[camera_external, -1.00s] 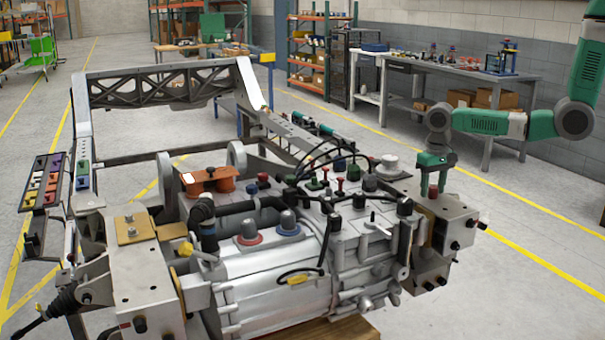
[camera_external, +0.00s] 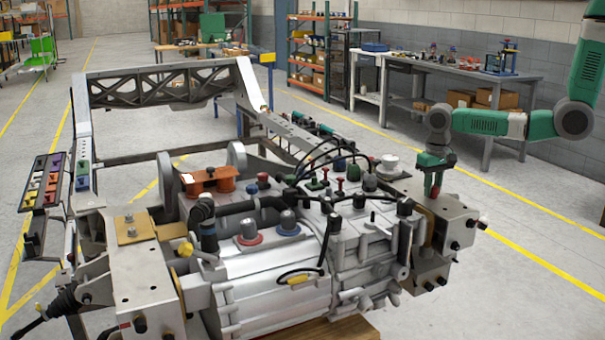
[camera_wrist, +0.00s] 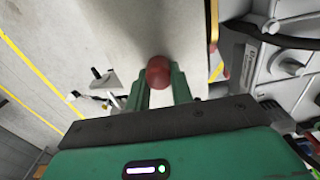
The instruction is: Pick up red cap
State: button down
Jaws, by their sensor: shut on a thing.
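The red cap (camera_wrist: 158,72) shows as a dark red round top between the two green fingers of my gripper (camera_wrist: 159,88) in the wrist view. My gripper is shut on it. In the external view my gripper (camera_external: 434,182) points down over the grey metal bracket at the right end of the chassis, and the red cap (camera_external: 433,191) shows as a small dark red shape at its fingers. I cannot tell whether the cap touches the bracket.
The chassis fixture (camera_external: 265,270) with hoses, knobs and several small coloured caps fills the middle. The right bracket (camera_external: 462,213) lies under my gripper. A panel of coloured parts (camera_external: 46,185) hangs at the left. A grey workbench (camera_external: 460,72) stands behind; open floor lies at the right.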

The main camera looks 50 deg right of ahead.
jog(key=shift+r, duration=0.35)
jog(key=r, duration=0.2)
jog(key=shift+s+d+r, duration=0.3)
jog(key=shift+r, duration=0.05)
jog(key=s+d+r, duration=0.1)
jog(key=s+d, duration=0.9)
jog(key=s, duration=0.1)
jog(key=shift+d+r, duration=0.2)
